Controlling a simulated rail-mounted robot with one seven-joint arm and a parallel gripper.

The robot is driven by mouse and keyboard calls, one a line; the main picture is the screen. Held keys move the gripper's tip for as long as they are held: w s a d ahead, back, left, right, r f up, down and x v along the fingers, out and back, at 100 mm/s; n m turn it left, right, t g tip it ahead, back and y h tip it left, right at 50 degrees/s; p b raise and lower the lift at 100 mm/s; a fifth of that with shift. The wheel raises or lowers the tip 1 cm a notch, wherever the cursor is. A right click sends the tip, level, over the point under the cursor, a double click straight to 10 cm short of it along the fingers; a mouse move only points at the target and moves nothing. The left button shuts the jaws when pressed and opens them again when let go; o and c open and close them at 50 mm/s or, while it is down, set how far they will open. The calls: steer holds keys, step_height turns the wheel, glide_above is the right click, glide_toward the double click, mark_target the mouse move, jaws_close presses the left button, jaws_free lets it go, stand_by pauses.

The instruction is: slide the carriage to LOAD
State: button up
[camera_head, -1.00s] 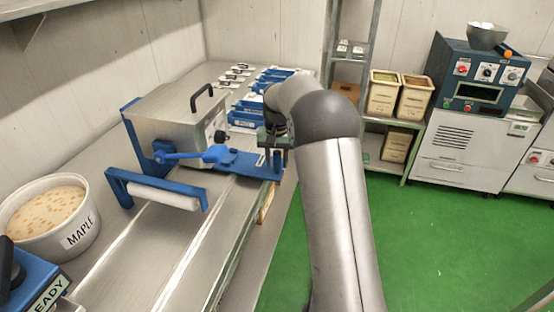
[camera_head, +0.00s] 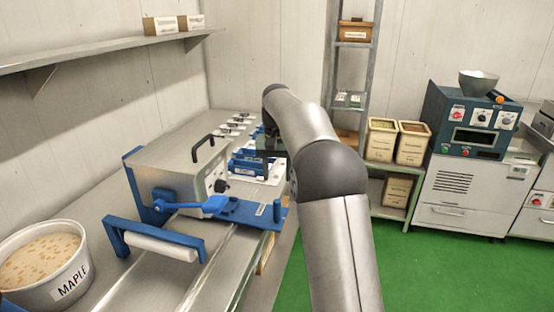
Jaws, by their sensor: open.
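A metal box-shaped machine (camera_head: 165,168) with a black top handle and blue side frames stands on the steel bench. I cannot tell for sure which part is the carriage. A blue lever (camera_head: 195,207) lies across its front, and a blue plate (camera_head: 250,212) with a small label sticks out to its right. A blue bracket with a white roller (camera_head: 155,245) is in front. My gripper (camera_head: 268,143) is small and partly hidden by my arm. It is open, above and behind the blue plate, apart from it. No LOAD mark is readable.
Blue trays (camera_head: 250,162) and small labelled items (camera_head: 232,126) lie farther back on the bench. A wall shelf (camera_head: 90,52) hangs at upper left. A rack with bins (camera_head: 398,142) stands behind right.

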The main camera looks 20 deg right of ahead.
step_height(320, 180, up, 4)
steer(key=shift+r, duration=0.1)
stand_by(0.4)
